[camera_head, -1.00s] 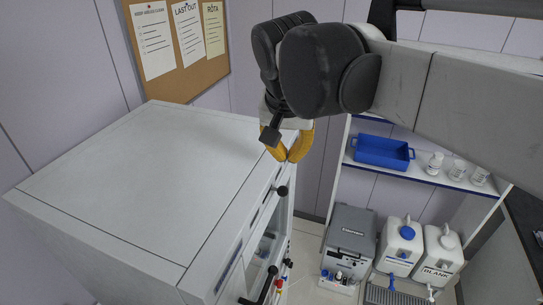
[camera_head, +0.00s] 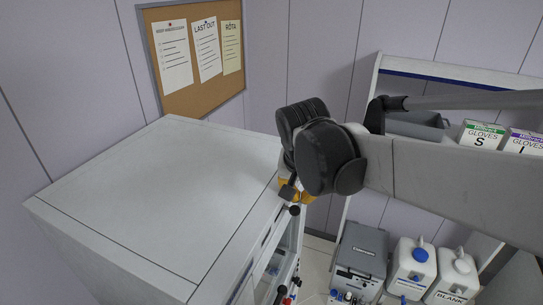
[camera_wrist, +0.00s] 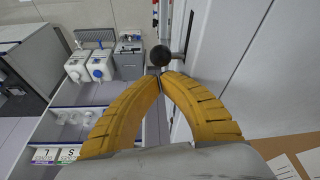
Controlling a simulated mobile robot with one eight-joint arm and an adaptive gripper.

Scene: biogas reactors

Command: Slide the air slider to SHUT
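A black ball knob, which looks like the air slider's handle (camera_head: 295,210), sticks out from the upper front of the pale grey cabinet (camera_head: 150,205). It also shows in the wrist view (camera_wrist: 160,55), on a short stem from the cabinet face. Any SHUT marking is not readable. My gripper (camera_head: 295,197) has yellow curved fingers and is at the cabinet's front edge, close to the knob. In the wrist view my gripper's fingertips (camera_wrist: 161,75) come together with nothing seen between them. The knob appears just beyond the tips; I cannot tell whether they touch.
Other dark handles and small coloured fittings (camera_head: 290,287) sit lower on the cabinet front. To the right stand a grey box-shaped instrument (camera_head: 362,250), white jugs (camera_head: 412,268) and a shelf with glove boxes (camera_head: 482,134). A noticeboard (camera_head: 195,55) hangs behind.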

